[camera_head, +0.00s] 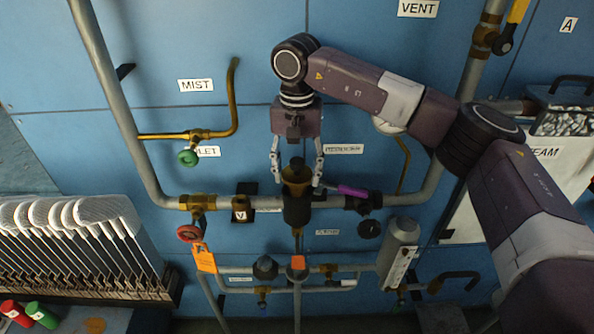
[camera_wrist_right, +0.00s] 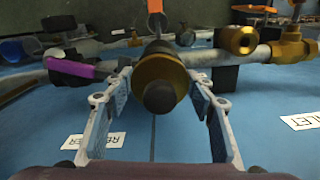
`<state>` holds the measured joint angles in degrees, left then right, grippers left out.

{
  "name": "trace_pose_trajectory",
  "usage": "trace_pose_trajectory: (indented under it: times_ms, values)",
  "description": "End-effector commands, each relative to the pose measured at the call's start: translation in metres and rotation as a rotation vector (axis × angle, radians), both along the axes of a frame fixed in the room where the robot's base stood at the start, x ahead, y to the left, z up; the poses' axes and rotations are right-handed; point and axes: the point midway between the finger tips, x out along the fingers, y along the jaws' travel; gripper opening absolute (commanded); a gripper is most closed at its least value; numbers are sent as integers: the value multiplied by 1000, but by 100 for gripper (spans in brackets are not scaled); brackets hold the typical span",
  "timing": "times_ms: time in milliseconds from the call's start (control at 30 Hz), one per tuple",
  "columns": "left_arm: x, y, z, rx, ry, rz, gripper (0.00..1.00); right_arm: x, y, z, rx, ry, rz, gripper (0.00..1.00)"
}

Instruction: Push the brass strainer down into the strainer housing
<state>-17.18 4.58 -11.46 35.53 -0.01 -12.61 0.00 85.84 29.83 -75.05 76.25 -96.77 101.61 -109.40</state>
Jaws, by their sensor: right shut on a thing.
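The brass strainer (camera_head: 296,174), with a black knob on its end, stands at the mouth of the dark strainer housing (camera_head: 297,211) on the grey pipe. In the right wrist view the brass strainer (camera_wrist_right: 152,72) faces me, black knob foremost, and hides most of the housing behind it. How deep it sits cannot be told. My right gripper (camera_head: 297,181) comes from above with one finger on each side of the strainer. It is shut on the strainer, fingertips at its sides in the right wrist view (camera_wrist_right: 158,77). My left gripper is not in view.
A purple-handled valve (camera_head: 352,191) lies close right of the housing. A rack of metal plates (camera_head: 85,240) stands at the left. The blue panel above is mostly clear.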

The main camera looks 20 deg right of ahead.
Motion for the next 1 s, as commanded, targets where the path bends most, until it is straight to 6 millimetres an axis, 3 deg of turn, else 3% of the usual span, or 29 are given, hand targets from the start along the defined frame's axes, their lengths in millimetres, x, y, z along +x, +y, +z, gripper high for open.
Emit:
trace_pose_trajectory:
  times_ms: [367,400,567,867,1000]
  values:
    - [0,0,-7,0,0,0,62,0,0,-10,0,-1,0,16]
    - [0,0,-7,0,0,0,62,0,0,-9,0,-1,0,52]
    - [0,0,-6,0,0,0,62,0,0,-9,1,0,0,70]
    - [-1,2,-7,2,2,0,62,0,0,-9,0,0,0,70]
    - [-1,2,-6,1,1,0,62,1,1,4,2,-3,0,70]
